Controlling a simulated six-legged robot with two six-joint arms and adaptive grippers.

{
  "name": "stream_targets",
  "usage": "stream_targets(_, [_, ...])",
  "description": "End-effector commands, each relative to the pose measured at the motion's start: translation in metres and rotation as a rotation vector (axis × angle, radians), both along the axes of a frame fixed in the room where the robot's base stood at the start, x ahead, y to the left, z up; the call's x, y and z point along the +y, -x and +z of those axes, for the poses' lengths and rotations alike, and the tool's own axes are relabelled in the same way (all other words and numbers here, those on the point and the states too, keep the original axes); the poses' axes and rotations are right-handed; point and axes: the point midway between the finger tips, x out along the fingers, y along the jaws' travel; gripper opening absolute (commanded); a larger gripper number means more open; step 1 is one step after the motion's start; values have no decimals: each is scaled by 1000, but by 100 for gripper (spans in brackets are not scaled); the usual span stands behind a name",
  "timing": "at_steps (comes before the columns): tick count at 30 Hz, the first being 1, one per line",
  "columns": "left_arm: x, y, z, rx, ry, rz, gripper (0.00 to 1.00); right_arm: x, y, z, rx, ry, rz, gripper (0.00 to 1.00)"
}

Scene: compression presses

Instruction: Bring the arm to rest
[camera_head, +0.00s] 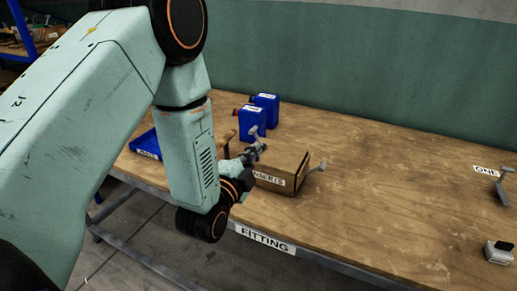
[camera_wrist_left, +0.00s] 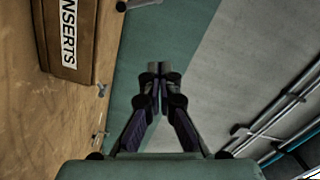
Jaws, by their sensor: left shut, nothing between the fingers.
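My left arm comes in from the left in the head view and reaches over the table's front edge. My left gripper (camera_head: 253,154) is in front of the cardboard box labelled INSERTS (camera_head: 283,167). In the left wrist view the left gripper (camera_wrist_left: 159,68) is shut with its fingertips together and nothing between them. The INSERTS box also shows at the upper left of the wrist view (camera_wrist_left: 85,45), apart from the fingers. My right gripper is not in view.
The wooden table (camera_head: 400,170) has a FITTING label (camera_head: 262,238) on its front edge. A grey metal part (camera_head: 502,186) and a small pale device (camera_head: 499,252) are at the right. The table's middle right is clear.

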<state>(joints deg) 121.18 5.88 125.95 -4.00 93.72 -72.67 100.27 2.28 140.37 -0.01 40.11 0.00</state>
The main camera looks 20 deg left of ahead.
Motion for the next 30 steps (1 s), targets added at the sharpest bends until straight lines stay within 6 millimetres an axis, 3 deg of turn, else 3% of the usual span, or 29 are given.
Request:
stream_targets(9, [-1, 0, -6, 27, 89, 1, 0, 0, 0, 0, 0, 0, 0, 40])
stream_targets(14, [-2, 15, -50, 226, 379, 45, 0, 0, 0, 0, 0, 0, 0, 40])
stream_targets(16, [-4, 32, -82, 353, 523, 97, 0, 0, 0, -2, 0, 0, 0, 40])
stream_targets(20, [-8, 85, -153, 605, 757, 251, 0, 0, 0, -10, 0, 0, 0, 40])
stream_targets(24, [-12, 153, -215, 835, 928, 454, 0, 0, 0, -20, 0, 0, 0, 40])
stream_targets(30, [-16, 265, -281, 1113, 1042, 777, 0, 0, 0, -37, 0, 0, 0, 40])
